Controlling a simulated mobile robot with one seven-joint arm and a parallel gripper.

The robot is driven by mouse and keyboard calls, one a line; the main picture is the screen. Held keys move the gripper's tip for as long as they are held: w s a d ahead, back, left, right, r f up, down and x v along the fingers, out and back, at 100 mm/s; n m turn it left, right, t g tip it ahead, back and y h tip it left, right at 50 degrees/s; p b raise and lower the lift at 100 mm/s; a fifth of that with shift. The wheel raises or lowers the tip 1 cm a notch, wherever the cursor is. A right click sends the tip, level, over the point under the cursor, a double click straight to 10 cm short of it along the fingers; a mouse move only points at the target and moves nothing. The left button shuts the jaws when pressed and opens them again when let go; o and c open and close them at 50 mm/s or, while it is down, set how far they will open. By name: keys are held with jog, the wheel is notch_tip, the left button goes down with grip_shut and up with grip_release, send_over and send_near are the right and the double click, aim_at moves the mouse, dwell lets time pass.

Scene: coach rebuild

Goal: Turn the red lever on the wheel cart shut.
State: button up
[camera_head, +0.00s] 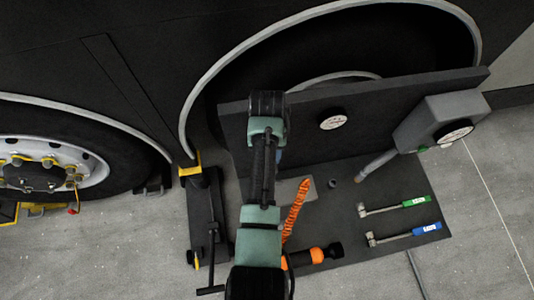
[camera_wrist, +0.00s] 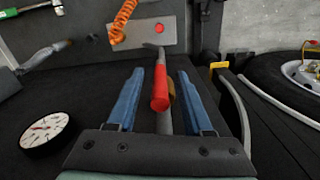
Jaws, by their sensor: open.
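The red lever (camera_wrist: 160,91) shows in the wrist view, a red grip on a grey stem, pointing lengthwise toward the camera. My gripper (camera_wrist: 160,74) has its two blue fingers apart, one on each side of the lever. Gaps show between the red grip and both fingers, so it is not clamped. A small tan part sits just right of the grip. In the head view my own arm hides the lever and nearly all of my gripper. How the lever joins the wheel cart cannot be made out.
A grey box (camera_head: 440,112) is at right. A wheel (camera_head: 50,165) is at left.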

grip_shut()
dwell(1.4)
